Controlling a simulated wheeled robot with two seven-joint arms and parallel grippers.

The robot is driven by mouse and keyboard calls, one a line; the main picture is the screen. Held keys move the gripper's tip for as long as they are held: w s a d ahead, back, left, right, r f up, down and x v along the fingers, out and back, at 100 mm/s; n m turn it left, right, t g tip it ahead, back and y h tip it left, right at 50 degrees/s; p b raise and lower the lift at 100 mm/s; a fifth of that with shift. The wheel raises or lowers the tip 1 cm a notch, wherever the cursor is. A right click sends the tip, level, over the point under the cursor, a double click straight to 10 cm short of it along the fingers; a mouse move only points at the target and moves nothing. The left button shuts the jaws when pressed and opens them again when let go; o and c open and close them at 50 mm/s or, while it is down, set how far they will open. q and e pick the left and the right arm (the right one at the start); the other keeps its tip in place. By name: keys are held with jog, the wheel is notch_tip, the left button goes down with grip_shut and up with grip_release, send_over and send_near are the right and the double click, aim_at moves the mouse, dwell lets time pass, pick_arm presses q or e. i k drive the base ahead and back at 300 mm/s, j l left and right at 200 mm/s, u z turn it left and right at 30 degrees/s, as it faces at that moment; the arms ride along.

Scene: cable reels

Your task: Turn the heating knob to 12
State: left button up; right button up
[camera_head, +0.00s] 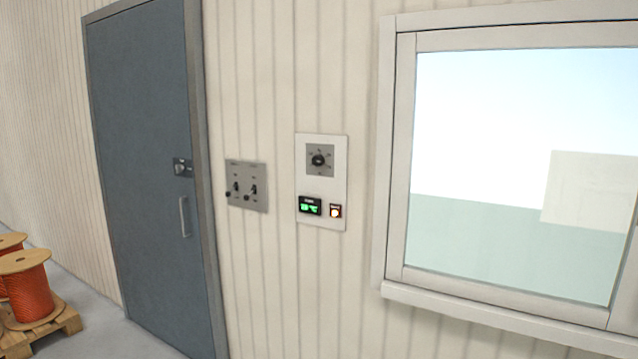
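The heating knob (318,160) is a small black dial on a grey square plate, in the upper part of a white wall panel (321,184). The marks around it are too small to read. Below it a small black display (310,206) glows with green characters, which I cannot read surely. Beside the display on the right is a lit, whitish button (335,211) in a dark orange-edged housing. Neither of my grippers is in view.
A grey switch plate (246,186) with two black levers is left of the panel. A closed grey-blue door (150,120) with a handle stands further left. A framed window (500,150) is on the right. Orange cable reels (28,292) sit on a wooden pallet (62,322) at lower left.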

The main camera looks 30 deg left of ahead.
aim_at(318, 161)
jog(key=i+j+u, duration=0.1)
jog(key=u, duration=0.35)
jog(key=i+u, duration=0.4)
jog(key=k, duration=0.1)
